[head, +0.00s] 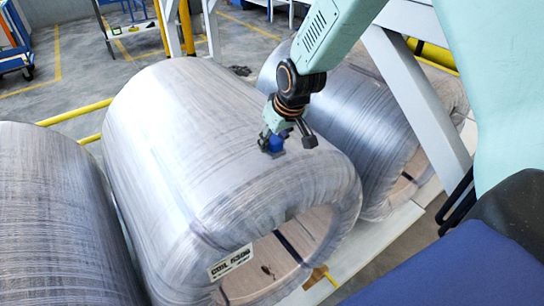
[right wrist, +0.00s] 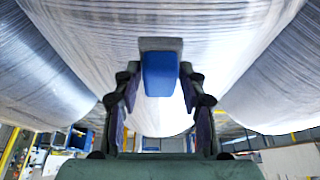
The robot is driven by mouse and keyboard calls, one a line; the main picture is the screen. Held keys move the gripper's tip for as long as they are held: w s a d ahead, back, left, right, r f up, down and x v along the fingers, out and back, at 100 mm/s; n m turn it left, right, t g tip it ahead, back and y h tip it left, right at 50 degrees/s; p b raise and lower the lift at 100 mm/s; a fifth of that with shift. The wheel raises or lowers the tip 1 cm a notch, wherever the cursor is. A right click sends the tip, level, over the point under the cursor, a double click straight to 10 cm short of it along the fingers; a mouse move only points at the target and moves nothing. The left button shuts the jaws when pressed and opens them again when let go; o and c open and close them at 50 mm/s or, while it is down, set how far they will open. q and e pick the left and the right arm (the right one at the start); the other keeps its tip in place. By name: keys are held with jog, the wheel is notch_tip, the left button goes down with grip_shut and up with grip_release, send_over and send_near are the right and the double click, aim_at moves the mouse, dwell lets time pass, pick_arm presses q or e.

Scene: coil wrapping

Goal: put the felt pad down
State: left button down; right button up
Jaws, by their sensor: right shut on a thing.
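The felt pad (head: 276,144) is a small block with a blue body; its grey face (right wrist: 161,44) shows in the right wrist view. My right gripper (head: 288,137) is shut on the blue body (right wrist: 162,75), with one finger on each side. The pad is over the upper right side of the middle wrapped coil (head: 190,130), grey face towards the film. It is at or very close to the film; I cannot tell if it touches. A label reading "COIL" (head: 231,261) is at that coil's front rim. My left gripper is not in view.
Another wrapped coil (head: 60,220) lies close on the left and one (head: 365,125) on the right behind my arm. A white slanted beam (head: 415,85) stands at the right. Yellow rails (head: 75,115) run behind the coils. Open floor (head: 85,65) lies at the back left.

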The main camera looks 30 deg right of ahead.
aim_at(273, 167)
jog(key=shift+d+f, duration=0.1)
jog(key=shift+f, duration=0.7)
jog(key=f, duration=0.1)
jog(key=f+b, duration=0.1)
jog(key=f, duration=0.1)
jog(key=shift+w+a+f, duration=0.1)
jog(key=shift+w+a, duration=0.1)
jog(key=shift+a, duration=0.15)
jog(key=shift+f, duration=0.35)
jog(key=shift+s+d+r, duration=0.1)
jog(key=shift+s+d, duration=0.05)
jog(key=shift+d, duration=0.15)
jog(key=shift+b, duration=0.3)
jog(key=o, duration=1)
jog(key=shift+a+f, duration=0.2)
jog(key=shift+a, duration=0.05)
jog(key=shift+c, duration=0.2)
jog(key=shift+o, duration=1.4)
jog(key=shift+d, duration=0.2)
jog(key=shift+r, duration=0.1)
